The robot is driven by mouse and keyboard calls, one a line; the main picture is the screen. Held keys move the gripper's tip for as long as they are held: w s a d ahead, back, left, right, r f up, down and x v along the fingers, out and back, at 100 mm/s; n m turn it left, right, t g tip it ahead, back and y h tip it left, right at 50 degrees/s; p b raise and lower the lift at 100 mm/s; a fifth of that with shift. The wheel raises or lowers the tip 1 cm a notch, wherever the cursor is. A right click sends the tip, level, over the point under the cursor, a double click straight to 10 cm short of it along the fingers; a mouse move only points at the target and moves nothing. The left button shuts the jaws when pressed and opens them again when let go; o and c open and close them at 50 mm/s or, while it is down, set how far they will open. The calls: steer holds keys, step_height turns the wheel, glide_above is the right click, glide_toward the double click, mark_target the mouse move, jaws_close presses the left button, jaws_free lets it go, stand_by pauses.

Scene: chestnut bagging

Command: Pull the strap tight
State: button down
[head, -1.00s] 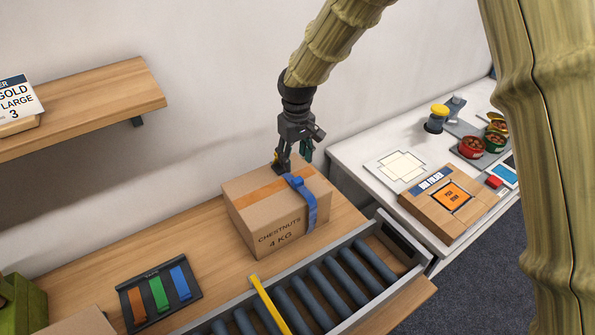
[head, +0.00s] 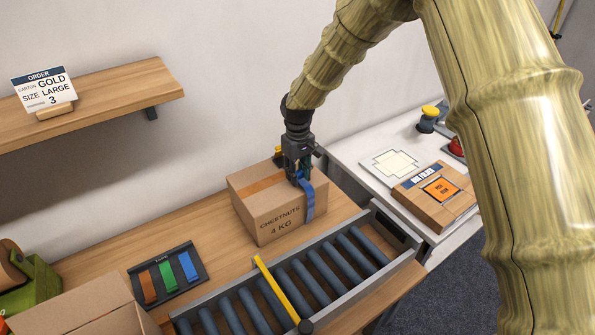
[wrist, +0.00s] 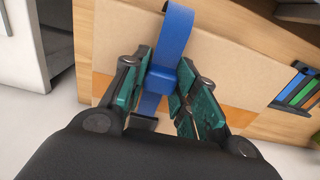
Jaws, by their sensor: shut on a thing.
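The cardboard carton (head: 258,216), printed CHESTNUTS 4 KG, stands closed on the wooden table, with brown tape along its top. A blue strap (head: 309,203) runs over the carton's top and down its front face near the right end. In the wrist view the strap (wrist: 178,30) crosses the carton top (wrist: 225,65) and passes through a blue buckle (wrist: 162,79). My gripper (head: 300,178) is at the strap on top of the carton. Its green fingers (wrist: 160,92) are shut on the strap at the buckle; the exact contact is partly hidden.
A grey roller conveyor (head: 298,285) with a yellow bar (head: 276,290) lies in front of the carton. A tape holder (head: 167,274) with orange, green and blue strips is at left. The white side table (head: 350,150) is at right.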

mark_target(306, 186)
steer(key=shift+r, duration=0.45)
steer(key=shift+w+f, duration=0.45)
steer(key=shift+w, duration=0.1)
steer(key=s+d, duration=0.1)
steer(key=s, duration=0.2)
steer(key=shift+d+r, duration=0.1)
steer(key=shift+d, duration=0.3)
steer(key=shift+s+d, duration=0.15)
steer(key=shift+d, duration=0.1)
steer(key=c, duration=1.1)
jaws_free()
steer(key=shift+s, duration=0.15)
step_height(306, 186, up, 12)
steer(key=shift+f, duration=0.1)
